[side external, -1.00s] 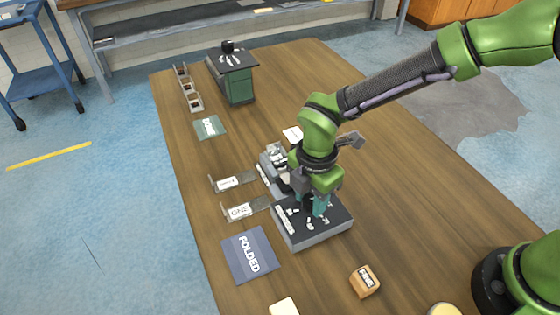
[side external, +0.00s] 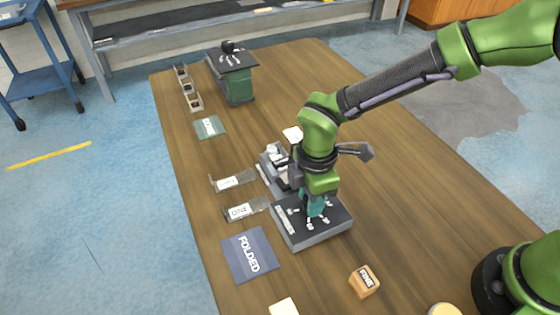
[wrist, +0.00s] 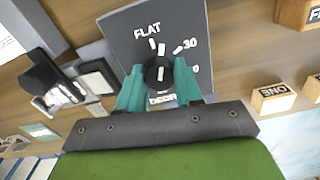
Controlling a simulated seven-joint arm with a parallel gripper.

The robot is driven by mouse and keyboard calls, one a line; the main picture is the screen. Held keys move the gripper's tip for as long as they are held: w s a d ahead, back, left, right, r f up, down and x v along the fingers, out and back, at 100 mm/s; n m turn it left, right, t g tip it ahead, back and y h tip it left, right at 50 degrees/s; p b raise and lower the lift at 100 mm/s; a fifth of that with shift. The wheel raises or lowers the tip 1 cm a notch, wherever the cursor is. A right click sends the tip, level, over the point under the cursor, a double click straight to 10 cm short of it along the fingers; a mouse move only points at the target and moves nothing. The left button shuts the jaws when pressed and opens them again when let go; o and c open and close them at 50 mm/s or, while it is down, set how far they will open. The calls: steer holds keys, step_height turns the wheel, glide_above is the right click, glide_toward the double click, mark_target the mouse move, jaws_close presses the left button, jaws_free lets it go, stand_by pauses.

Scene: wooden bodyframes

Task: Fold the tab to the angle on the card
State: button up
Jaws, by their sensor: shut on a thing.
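My gripper (side external: 314,212) points down at the dark dial box (side external: 312,238). In the wrist view its teal fingers (wrist: 160,84) are shut on the black knob (wrist: 158,68). The dial plate (wrist: 193,22) reads FLAT and 30, with another mark at the right partly hidden and a DEGREES label partly covered by the fingers. The knob's exact setting is hard to read. A grey bending fixture (side external: 273,160) stands beside the box, and it also shows in the wrist view (wrist: 85,82). I cannot make out the tab's angle. A small white card (side external: 293,134) lies behind the fixture, its writing unreadable.
A blue FOLDED mat (side external: 250,255) lies front left. Two labelled metal brackets (side external: 233,181) lie left of the fixture. A green stand (side external: 238,88), a green labelled mat (side external: 209,127) and small racks (side external: 187,87) are farther back.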

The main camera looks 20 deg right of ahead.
steer(key=m, duration=0.4)
steer(key=shift+m, duration=0.3)
steer(key=m, duration=0.5)
steer(key=shift+m, duration=0.3)
steer(key=m, duration=0.4)
steer(key=shift+m, duration=0.3)
steer(key=m, duration=0.4)
steer(key=shift+m, duration=0.4)
steer(key=o, duration=1)
steer(key=shift+o, duration=0.2)
